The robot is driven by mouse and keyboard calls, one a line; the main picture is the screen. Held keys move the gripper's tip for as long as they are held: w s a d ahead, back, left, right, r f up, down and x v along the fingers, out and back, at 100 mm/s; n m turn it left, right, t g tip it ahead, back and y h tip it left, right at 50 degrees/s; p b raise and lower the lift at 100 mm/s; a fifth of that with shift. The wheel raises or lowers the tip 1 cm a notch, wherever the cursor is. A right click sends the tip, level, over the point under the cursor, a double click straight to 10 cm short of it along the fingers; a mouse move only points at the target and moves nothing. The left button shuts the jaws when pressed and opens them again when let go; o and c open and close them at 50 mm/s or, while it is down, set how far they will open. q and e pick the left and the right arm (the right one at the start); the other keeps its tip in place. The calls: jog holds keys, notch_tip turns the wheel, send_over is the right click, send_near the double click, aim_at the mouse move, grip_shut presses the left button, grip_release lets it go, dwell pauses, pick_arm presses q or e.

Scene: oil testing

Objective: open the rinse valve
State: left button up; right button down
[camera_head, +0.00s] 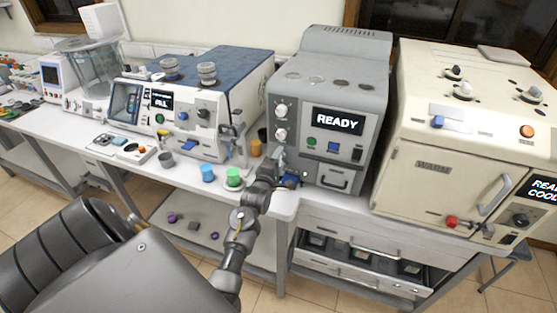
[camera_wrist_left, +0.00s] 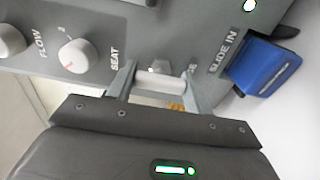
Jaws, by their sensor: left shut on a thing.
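The rinse valve is a small pale lever (camera_wrist_left: 160,82) on the grey panel in the left wrist view, beside a partly hidden label of which "SE" shows. My left gripper (camera_wrist_left: 160,90) has one finger on each side of this lever and is shut on it. In the head view my left gripper (camera_head: 279,158) reaches the left part of the front of the grey machine (camera_head: 345,97), below its two white knobs (camera_head: 281,122); the lever is mostly hidden there. My right gripper is in neither view.
A blue piece (camera_wrist_left: 265,66) near the "SLIDE IN" label is close to the fingers. Green (camera_head: 233,177) and blue (camera_head: 207,173) cups stand on the bench left of my arm. A cream oven (camera_head: 425,170) stands right. The machine's screen reads "READY".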

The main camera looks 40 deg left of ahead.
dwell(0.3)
pick_arm(q)
jog(key=o, duration=1)
jog(key=shift+s, duration=0.1)
jog(key=shift+s+d+f, duration=0.1)
jog(key=shift+s, duration=0.15)
jog(key=shift+b+v, duration=1.6)
jog(key=shift+v, duration=3.5)
jog(key=shift+w, duration=0.1)
